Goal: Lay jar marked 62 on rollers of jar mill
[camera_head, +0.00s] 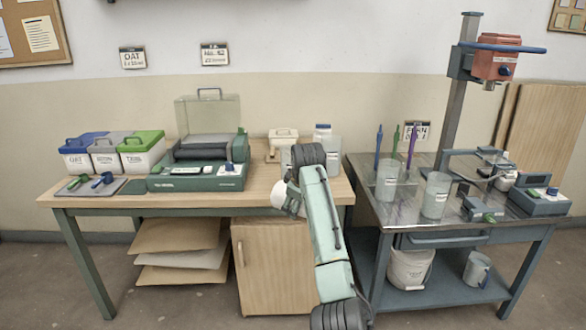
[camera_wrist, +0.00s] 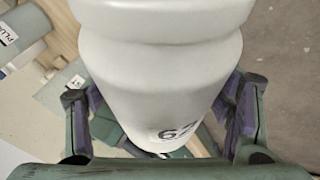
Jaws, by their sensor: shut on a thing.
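My gripper (camera_wrist: 158,100) is shut on a large white jar (camera_wrist: 160,75), with a purple-lined finger on each side of it. The dark mark on the jar reads as 62, its last digit partly turned away. In the head view my arm hides the gripper; a white rounded shape shows beside the arm in front of the table, and I cannot tell whether it is the jar or my wrist. The green jar mill (camera_head: 195,182) stands on the wooden table. Its dark rollers (camera_head: 203,150) are bare, and its clear lid (camera_head: 208,115) stands raised behind them.
Lidded bins, blue (camera_head: 77,161), grey (camera_head: 105,160) and green (camera_head: 143,158), and a tray with scoops (camera_head: 92,186) are left of the mill. A small cream container (camera_head: 283,138) is right of it. A metal bench (camera_head: 400,207) with beakers and a mixer stand is at right.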

